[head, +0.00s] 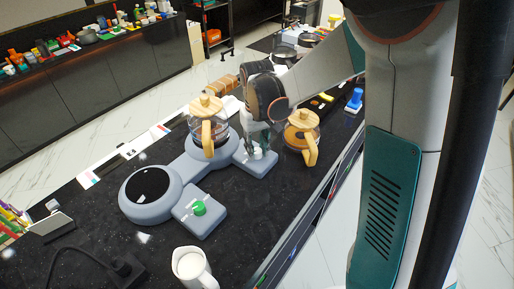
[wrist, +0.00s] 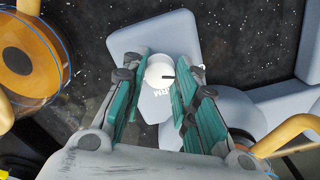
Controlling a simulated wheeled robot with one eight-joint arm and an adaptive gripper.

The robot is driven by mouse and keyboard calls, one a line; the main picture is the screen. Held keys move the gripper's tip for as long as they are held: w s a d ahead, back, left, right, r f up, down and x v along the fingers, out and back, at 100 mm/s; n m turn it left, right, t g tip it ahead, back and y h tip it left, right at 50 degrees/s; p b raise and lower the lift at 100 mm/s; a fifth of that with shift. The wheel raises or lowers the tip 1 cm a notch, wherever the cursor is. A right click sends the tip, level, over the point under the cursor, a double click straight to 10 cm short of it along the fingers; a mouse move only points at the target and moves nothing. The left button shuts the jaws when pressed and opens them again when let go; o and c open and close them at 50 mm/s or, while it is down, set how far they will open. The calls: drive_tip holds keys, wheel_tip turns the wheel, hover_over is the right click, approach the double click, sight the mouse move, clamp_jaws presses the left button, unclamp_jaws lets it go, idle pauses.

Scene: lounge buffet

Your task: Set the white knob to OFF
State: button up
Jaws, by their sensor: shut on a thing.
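The white knob (wrist: 159,69) sits on a grey-blue control box (wrist: 183,40) and shows a dark pointer line towards the right of the wrist view. Part of a white label, ending "RM", shows just below it. My gripper (wrist: 158,76) points down over the box, with its teal-padded fingers shut on the knob from both sides. In the head view my gripper (head: 257,143) is over the right-hand control box (head: 262,167), and the fingers partly hide the knob there.
A glass pot (head: 207,135) with a wooden lid stands on the warmer left of my gripper. Another pot (head: 302,132) of brown liquid stands close on the right. A green knob (head: 199,208), an empty round plate (head: 150,184) and a white jug (head: 191,267) are nearer the front.

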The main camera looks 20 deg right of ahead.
sight(257, 151)
idle(0.4)
drive_tip(key=o, duration=1)
drive_tip(key=shift+o, duration=0.2)
drive_tip(key=shift+r, duration=0.15)
drive_tip(key=shift+o, duration=0.2)
drive_tip(key=shift+w+r, duration=0.1)
drive_tip(key=shift+r, duration=0.15)
wheel_tip(257, 151, up, 11)
drive_tip(key=shift+r, duration=0.15)
drive_tip(key=s+f+t+b, duration=0.2)
drive_tip(key=s+f+b, duration=0.2)
drive_tip(key=s+b, duration=0.1)
drive_tip(key=s+f+t+b, duration=0.2)
drive_tip(key=s+f+b, duration=0.3)
drive_tip(key=s, duration=0.3)
drive_tip(key=s+f+t+b, duration=0.3)
drive_tip(key=s+f+b, duration=0.2)
drive_tip(key=s+b, duration=0.1)
drive_tip(key=shift+s+f+m, duration=0.15)
drive_tip(key=shift+s+m, duration=0.15)
